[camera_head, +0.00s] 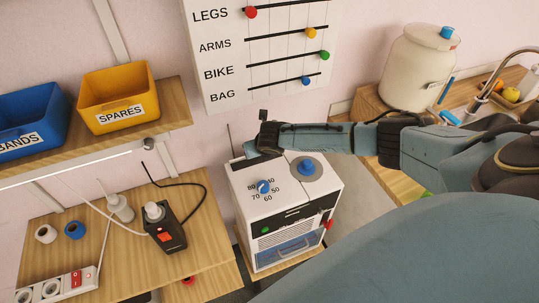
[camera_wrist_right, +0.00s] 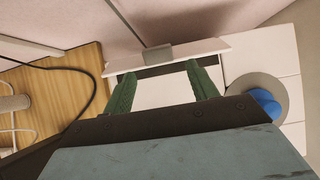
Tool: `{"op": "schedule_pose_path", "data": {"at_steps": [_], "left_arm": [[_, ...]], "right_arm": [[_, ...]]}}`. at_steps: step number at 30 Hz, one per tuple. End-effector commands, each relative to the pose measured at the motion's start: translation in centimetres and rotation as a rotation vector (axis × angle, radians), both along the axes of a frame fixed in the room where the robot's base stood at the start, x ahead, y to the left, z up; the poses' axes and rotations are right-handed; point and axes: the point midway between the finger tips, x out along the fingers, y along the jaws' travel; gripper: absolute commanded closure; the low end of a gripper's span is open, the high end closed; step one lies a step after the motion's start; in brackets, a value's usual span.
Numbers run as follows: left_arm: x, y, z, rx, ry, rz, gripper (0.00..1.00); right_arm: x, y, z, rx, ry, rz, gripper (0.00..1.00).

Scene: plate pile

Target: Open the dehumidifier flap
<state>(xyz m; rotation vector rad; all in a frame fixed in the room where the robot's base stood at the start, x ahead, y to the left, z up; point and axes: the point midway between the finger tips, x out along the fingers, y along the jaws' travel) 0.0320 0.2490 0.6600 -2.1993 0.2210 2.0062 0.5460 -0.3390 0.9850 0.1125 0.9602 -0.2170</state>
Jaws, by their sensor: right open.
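The dehumidifier (camera_head: 248,208) is a white box with a dial, a blue knob and a dark front strip, standing below the wall chart. In the right wrist view its flap (camera_wrist_right: 200,52) is a pale strip along the back of the white top, with a grey tab (camera_wrist_right: 158,53) at its middle. A dark gap shows along the strip's near edge. My right gripper (camera_head: 256,146) is over the back of the top. In the wrist view its green fingers (camera_wrist_right: 160,72) are apart, with nothing between them, just short of the flap. In the head view the gripper hides most of the flap.
The blue knob (camera_wrist_right: 264,103) on a grey disc is right of the fingers. A wooden table (camera_head: 120,262) at left holds a black plug device (camera_head: 168,232) and cables. A shelf with yellow (camera_head: 118,88) and blue bins is above. A white jar (camera_head: 416,72) stands at right.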

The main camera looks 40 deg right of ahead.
Motion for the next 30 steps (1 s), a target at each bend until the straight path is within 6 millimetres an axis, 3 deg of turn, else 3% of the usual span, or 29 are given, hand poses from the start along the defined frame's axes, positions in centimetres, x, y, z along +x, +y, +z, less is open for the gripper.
{"op": "schedule_pose_path", "data": {"at_steps": [15,21,30], "left_arm": [[0.0,0.0,-0.5,0.000,0.000,0.000,0.64],[0.0,0.0,-0.5,0.000,0.000,0.000,0.64],[0.0,0.0,-0.5,0.000,0.000,0.000,0.64]], "right_arm": [[-8.0,1.9,-0.1,-0.001,0.000,0.001,0.42],[-9.1,2.1,0.0,0.000,-0.001,0.000,0.42],[-9.1,2.2,0.0,0.000,-0.001,-0.001,0.42]]}}
